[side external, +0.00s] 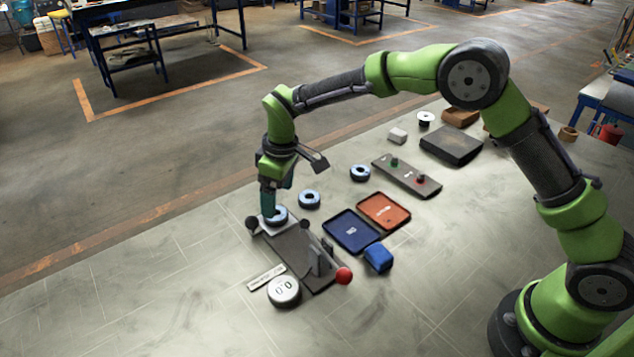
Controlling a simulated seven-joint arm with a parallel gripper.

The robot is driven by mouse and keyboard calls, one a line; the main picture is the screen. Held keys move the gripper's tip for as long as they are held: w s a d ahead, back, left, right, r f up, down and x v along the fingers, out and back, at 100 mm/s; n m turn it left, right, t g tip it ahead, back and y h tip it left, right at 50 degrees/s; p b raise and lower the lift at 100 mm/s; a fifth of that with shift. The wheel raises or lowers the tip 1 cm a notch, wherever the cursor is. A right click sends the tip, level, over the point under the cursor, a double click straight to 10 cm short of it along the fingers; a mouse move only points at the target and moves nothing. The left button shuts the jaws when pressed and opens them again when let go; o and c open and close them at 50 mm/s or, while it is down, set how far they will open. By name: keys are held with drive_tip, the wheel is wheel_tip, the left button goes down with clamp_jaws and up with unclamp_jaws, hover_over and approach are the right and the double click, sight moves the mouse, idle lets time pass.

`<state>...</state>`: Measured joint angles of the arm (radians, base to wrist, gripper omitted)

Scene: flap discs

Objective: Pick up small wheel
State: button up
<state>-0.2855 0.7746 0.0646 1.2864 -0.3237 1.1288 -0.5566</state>
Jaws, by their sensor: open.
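Three blue-grey flap discs with dark centre holes show in the side external view. One disc (277,216) is at the far end of a dark plate fixture, right at my gripper's tips. A second disc (309,199) lies on the table to its right, and a third disc (360,173) lies farther right. Which one is the small wheel is hard to tell at this size. My gripper (269,210) points down over the first disc, open. The fingers hide part of that disc, and I cannot tell whether they touch it.
The fixture (292,250) has upright plates and a red ball knob (344,275). A round dial (284,291) sits before it. Blue (351,231) and orange (384,210) trays, a blue block (378,257) and a button panel (407,177) lie right. The table front is clear.

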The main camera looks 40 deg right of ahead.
drive_tip(key=f, duration=0.4)
drive_tip(key=shift+w+a+f, duration=0.15)
drive_tip(key=shift+a+f, duration=0.1)
drive_tip(key=shift+a, duration=0.15)
